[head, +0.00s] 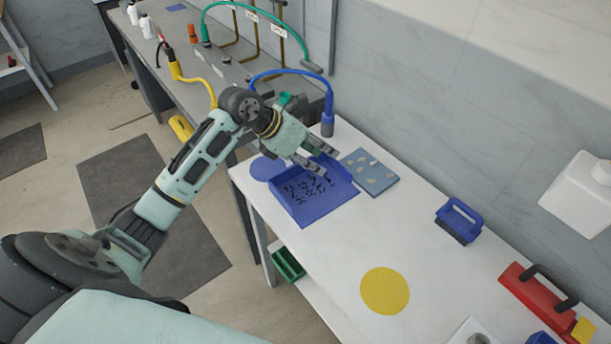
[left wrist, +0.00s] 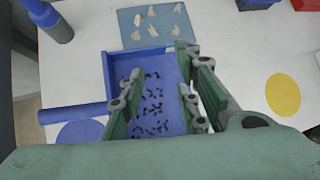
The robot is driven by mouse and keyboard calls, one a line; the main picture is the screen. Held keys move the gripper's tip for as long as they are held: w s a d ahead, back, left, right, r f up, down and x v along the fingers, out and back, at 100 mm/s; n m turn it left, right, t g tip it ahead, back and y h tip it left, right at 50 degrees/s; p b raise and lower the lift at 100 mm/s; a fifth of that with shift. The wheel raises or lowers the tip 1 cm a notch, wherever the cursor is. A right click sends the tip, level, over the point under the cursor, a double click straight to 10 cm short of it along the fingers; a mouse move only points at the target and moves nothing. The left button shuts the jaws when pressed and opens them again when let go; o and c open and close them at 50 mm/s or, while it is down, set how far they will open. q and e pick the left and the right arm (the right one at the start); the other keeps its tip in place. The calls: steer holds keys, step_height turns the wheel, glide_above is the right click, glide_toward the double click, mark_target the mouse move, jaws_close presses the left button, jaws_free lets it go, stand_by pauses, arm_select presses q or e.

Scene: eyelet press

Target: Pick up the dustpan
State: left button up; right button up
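The blue dustpan (head: 335,201) lies on the white table with many small black bits in its pan. In the left wrist view, the dustpan (left wrist: 127,62) has its handle (left wrist: 72,113) pointing left, beside a flat blue disc (left wrist: 80,134). My left gripper (head: 329,163) is above the far side of the pan. Its fingers are apart with nothing between them in the left wrist view (left wrist: 160,70). Whether they touch the pan cannot be told. My right gripper is not in view.
A blue mat (head: 388,187) with pale pieces lies beside the dustpan. A blue bottle (head: 327,124) stands behind. A blue brush (head: 458,222), a yellow disc (head: 385,291) and a red toolbox (head: 535,291) are farther right. The table between brush and yellow disc is clear.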

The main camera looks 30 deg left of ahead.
mark_target(291, 166)
arm_select(q)
steer(key=a+y, duration=0.1)
steer(key=a, duration=0.2)
steer(key=s+a+f+g+y, duration=0.1)
steer(key=a, duration=0.2)
steer(key=s+a+g+y, duration=0.1)
steer(key=a, duration=0.2)
steer(key=shift+a+f+y, duration=0.1)
steer(key=shift+f+y, duration=0.1)
steer(key=shift+y, duration=0.1)
steer(key=shift+a+f+n+b, duration=0.15)
steer(key=shift+f+n+b, duration=0.15)
steer(key=shift+f, duration=0.05)
steer(key=b+x, duration=0.1)
steer(key=x, duration=0.1)
steer(key=b+x, duration=0.1)
steer(key=x, duration=0.1)
steer(key=b+x, duration=0.1)
steer(key=shift+s+d+f+b, duration=0.15)
steer(key=shift+d+f+b, duration=0.1)
steer(key=shift+f+b, duration=0.2)
steer(key=shift+w+d+f+b, duration=0.1)
steer(key=shift+w+f+b, duration=0.25)
steer(key=shift+f, duration=0.2)
jaws_close()
